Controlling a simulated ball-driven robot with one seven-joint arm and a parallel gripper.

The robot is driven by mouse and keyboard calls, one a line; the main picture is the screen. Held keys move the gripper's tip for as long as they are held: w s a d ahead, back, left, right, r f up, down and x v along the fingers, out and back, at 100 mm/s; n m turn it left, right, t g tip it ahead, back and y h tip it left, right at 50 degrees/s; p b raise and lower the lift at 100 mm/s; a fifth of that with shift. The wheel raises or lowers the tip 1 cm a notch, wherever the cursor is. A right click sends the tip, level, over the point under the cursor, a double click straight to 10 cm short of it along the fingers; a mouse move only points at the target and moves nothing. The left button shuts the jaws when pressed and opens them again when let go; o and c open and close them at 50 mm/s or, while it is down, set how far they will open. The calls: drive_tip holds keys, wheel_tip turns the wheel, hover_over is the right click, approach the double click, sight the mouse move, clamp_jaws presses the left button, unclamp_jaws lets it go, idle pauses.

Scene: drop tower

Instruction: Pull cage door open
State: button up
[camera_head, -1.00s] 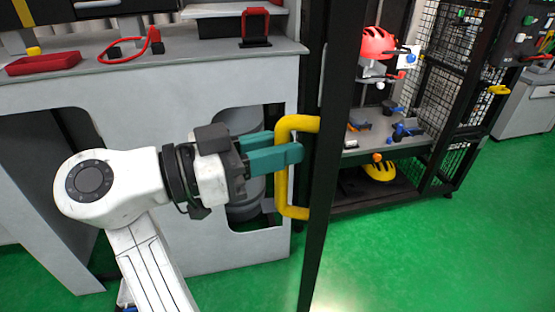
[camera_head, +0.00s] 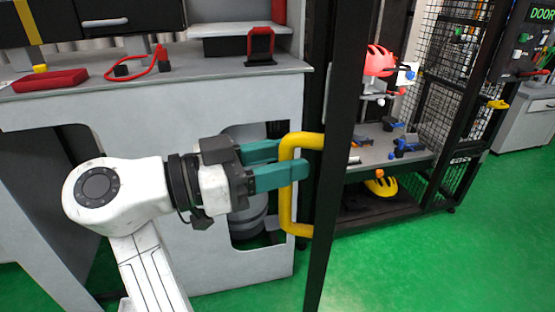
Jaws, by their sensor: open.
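The cage door shows as a dark upright frame edge (camera_head: 338,165) seen nearly edge-on, standing out in front of the cage (camera_head: 462,90). Its yellow D-shaped handle (camera_head: 286,208) is on the left side of the door edge. My gripper (camera_head: 284,165) has two teal fingers and is open. The fingers lie around the upper part of the handle bar, one behind it and one in front. Whether either finger touches the bar I cannot tell.
Inside the cage are a red helmet (camera_head: 379,60) on a stand, small blue tools on a shelf (camera_head: 358,166), and a yellow helmet (camera_head: 381,186) below. A grey workbench (camera_head: 150,95) stands behind my arm. Green floor (camera_head: 450,260) is clear at right.

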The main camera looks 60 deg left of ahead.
drive_tip(key=shift+s+f, duration=0.1)
drive_tip(key=shift+s, duration=0.15)
drive_tip(key=s+a, duration=0.1)
drive_tip(key=s, duration=0.9)
drive_tip(key=shift+s+a+b, duration=0.2)
drive_tip(key=shift+a+b, duration=0.1)
drive_tip(key=shift+b, duration=0.05)
idle(0.3)
